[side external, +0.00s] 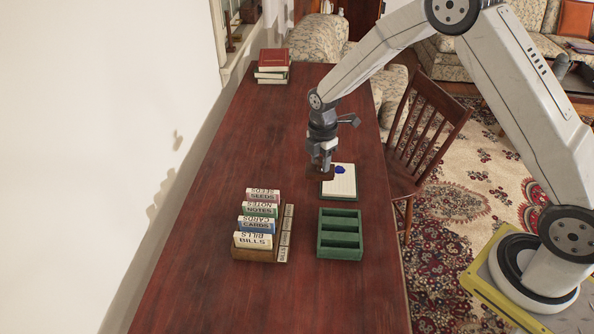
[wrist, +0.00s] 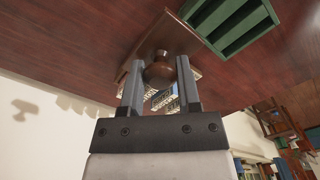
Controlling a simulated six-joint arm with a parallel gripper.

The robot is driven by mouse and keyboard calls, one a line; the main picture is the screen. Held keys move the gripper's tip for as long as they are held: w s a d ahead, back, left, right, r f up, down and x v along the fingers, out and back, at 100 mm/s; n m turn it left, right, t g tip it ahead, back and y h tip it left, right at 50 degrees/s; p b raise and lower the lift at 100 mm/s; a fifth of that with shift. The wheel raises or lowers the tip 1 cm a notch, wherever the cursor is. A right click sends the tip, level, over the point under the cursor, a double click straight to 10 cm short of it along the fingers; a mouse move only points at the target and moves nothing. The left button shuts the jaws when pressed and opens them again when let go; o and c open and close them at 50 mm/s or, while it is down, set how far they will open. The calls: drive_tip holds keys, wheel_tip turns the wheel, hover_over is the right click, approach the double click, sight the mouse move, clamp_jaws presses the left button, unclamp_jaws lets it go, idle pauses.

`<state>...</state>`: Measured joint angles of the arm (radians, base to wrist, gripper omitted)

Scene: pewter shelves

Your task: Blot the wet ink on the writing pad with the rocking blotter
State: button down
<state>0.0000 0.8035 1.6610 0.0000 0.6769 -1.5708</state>
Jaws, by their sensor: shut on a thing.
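The writing pad (side external: 340,186) lies on the table in the side view, pale and lined, with a dark blue ink spot (side external: 340,169) near its far end. My gripper (side external: 322,164) is over the pad's left far side, pointing down. It is shut on the brown rocking blotter (side external: 317,175). In the wrist view, the blotter's round knob (wrist: 160,72) sits between the two fingers. The blotter is just left of the ink in the side view. I cannot tell whether its underside touches the pad or table.
A green compartment tray (side external: 340,234) stands nearer than the pad. A wooden sorter (side external: 262,256) with labelled cards stands left of it. Books (side external: 272,66) are stacked at the far end. A wooden chair (side external: 425,130) stands at the right edge. The table's left middle is clear.

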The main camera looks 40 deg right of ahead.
drive_tip(key=c, duration=1)
unclamp_jaws()
drive_tip(key=shift+c, duration=0.2)
clamp_jaws()
drive_tip(key=w+d+f, duration=0.2)
drive_tip(key=w+d, duration=0.1)
drive_tip(key=d, duration=0.4)
drive_tip(key=w+d+f, duration=0.2)
drive_tip(key=w+d, duration=0.1)
drive_tip(key=d, duration=0.4)
drive_tip(key=shift+d, duration=0.3)
